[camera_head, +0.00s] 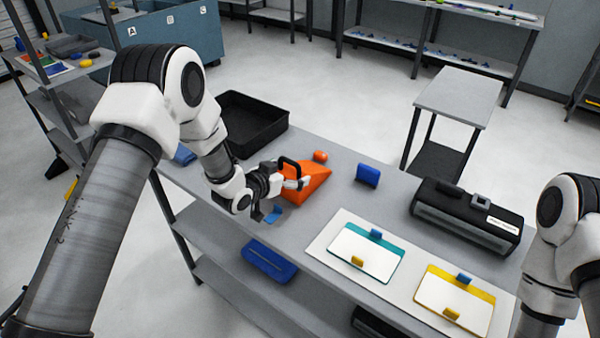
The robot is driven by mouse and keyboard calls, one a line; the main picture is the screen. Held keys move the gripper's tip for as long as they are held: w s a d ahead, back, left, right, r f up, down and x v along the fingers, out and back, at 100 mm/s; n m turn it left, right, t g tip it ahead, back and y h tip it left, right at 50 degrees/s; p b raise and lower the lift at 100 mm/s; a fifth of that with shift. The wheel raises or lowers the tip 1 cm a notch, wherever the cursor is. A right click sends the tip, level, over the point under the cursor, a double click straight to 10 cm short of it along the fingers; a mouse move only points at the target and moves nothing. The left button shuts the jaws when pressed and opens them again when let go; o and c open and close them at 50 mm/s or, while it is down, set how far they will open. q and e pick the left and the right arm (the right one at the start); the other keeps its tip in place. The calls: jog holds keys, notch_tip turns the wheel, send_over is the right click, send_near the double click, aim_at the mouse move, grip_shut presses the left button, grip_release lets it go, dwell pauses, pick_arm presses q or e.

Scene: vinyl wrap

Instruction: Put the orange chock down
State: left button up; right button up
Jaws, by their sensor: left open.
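The gripper and wrist hide part of the chock's left side. Of my right arm only links show at the right edge; its gripper is out of view.
A black tray (250,122) stands at the table's far left. A small orange piece (320,156) and a blue block (368,175) lie behind the chock. Teal-edged (364,252) and yellow-edged (455,299) cards lie on a white sheet. A black machine (466,219) stands at right.

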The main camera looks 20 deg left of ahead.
aim_at(304, 165)
pick_arm(q)
jog(key=x, duration=0.3)
jog(key=shift+d+f, duration=0.1)
jog(key=shift+f, duration=0.05)
jog(key=shift+s, duration=0.1)
jog(key=shift+s+r, duration=0.15)
jog(key=shift+r, duration=0.05)
jog(key=c, duration=1.4)
